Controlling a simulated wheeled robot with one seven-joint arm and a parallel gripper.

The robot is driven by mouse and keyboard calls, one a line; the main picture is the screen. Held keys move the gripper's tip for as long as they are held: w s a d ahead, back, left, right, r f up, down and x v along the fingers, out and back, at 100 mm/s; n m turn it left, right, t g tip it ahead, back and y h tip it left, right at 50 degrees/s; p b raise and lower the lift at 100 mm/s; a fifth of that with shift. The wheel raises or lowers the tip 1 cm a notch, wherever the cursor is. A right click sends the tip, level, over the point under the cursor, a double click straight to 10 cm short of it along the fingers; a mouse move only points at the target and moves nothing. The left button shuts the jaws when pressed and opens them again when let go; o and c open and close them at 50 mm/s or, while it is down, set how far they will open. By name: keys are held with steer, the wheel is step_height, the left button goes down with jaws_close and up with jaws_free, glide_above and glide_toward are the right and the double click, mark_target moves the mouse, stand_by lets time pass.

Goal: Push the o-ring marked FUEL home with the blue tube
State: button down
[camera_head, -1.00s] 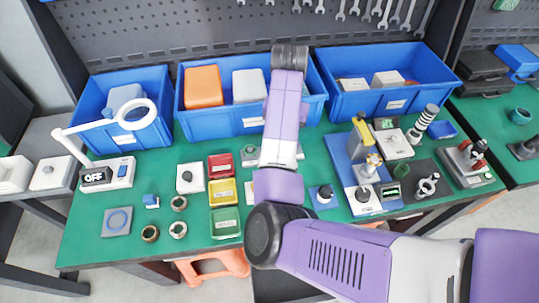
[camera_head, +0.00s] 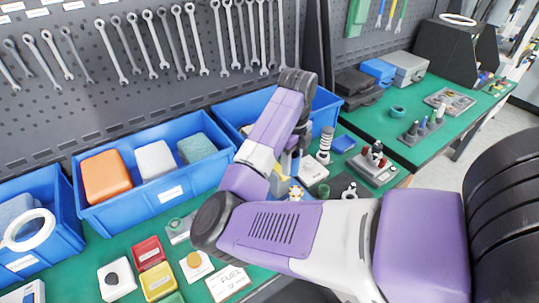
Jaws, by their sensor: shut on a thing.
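A white plate lettered FUEL (camera_head: 230,283) lies on the green bench at the bottom centre of the head view, partly cut by my arm and the frame edge. I cannot make out an o-ring on or beside it. The blue tube cannot be picked out. My arm crosses the view from the right, and its far links rise over the bins and bend at a dark joint. My gripper is hidden behind these links, so its fingers and anything in them do not show.
Blue bins (camera_head: 150,205) line the bench back. A yellow-knobbed block (camera_head: 197,265), red box (camera_head: 148,252), yellow box (camera_head: 158,281) and black-buttoned block (camera_head: 116,279) stand left of the plate. Test fixtures (camera_head: 376,160) crowd the right. Wrenches (camera_head: 160,40) hang behind.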

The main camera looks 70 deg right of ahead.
mark_target(296, 191)
steer(key=s+m, duration=0.1)
steer(key=s+a+f+m, duration=0.1)
steer(key=m, duration=0.1)
steer(key=shift+s+a+f, duration=0.1)
steer(key=shift+s+f, duration=0.2)
steer(key=shift+s, duration=0.05)
steer(key=shift+f+b, duration=1.6)
steer(key=shift+f, duration=0.4)
steer(key=shift+f+b, duration=2.2)
steer(key=shift+f, duration=0.75)
steer(key=shift+r, duration=0.1)
steer(key=shift+w+r+p, duration=0.1)
steer(key=shift+r+p, duration=3.4)
steer(key=shift+r, duration=0.95)
